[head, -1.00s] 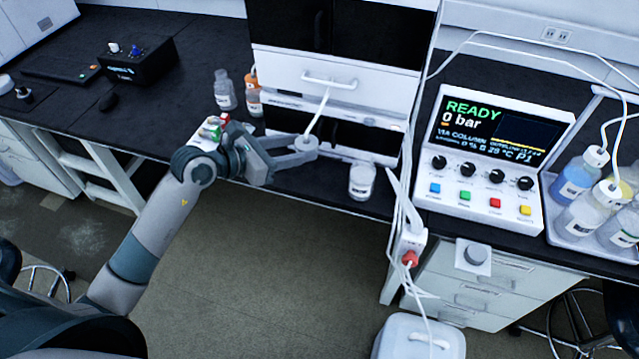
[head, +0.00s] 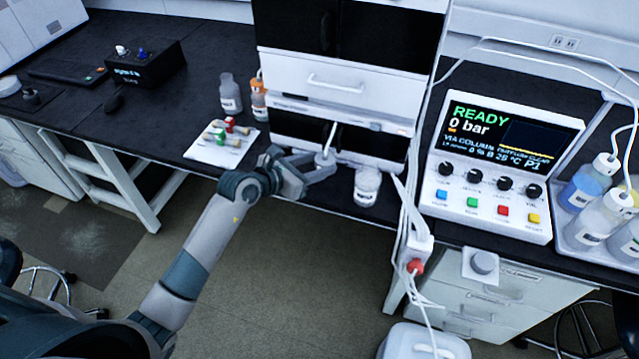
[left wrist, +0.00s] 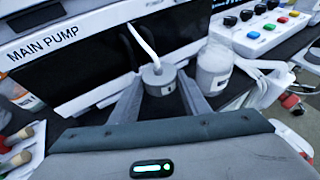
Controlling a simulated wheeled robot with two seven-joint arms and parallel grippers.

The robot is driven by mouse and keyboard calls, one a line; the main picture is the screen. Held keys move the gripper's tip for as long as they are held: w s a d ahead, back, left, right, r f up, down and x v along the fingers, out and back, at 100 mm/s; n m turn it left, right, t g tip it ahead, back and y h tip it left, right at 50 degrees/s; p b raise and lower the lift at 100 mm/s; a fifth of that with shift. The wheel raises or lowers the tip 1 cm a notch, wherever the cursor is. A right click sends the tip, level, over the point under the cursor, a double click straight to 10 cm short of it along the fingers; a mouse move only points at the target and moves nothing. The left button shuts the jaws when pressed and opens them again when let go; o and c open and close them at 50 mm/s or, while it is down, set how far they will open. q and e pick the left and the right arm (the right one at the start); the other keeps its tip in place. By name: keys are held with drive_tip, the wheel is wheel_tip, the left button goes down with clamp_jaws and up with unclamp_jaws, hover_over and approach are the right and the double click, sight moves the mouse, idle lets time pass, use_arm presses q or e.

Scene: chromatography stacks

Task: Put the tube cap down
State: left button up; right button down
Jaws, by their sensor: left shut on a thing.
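The tube cap is a small light grey cap (head: 325,158) with a white tube rising from its top. My left gripper (head: 321,167) is shut on it and holds it in front of the main pump's dark lower opening. In the left wrist view the cap (left wrist: 158,79) sits upright between the two fingertips (left wrist: 160,88). A clear, open-looking jar with a white label (head: 367,187) stands on the bench just right of the cap, apart from it. It also shows in the left wrist view (left wrist: 213,68). My right gripper is out of view.
A white mat (head: 233,155) with several small coloured-end columns lies left of my gripper. A clear bottle (head: 230,94) and an orange-capped bottle (head: 259,100) stand behind it. The control box (head: 497,180) is right. Bench edge runs close under my gripper.

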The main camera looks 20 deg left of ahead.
sight(317, 190)
use_arm(q)
wheel_tip(317, 190, down, 4)
drive_tip(key=shift+r, duration=0.2)
drive_tip(key=shift+f, duration=0.15)
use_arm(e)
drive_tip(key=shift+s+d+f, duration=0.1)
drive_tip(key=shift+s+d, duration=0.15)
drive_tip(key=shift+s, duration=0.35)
use_arm(q)
drive_tip(key=shift+f, duration=0.1)
drive_tip(key=shift+f, duration=1.8)
drive_tip(key=shift+f, duration=0.2)
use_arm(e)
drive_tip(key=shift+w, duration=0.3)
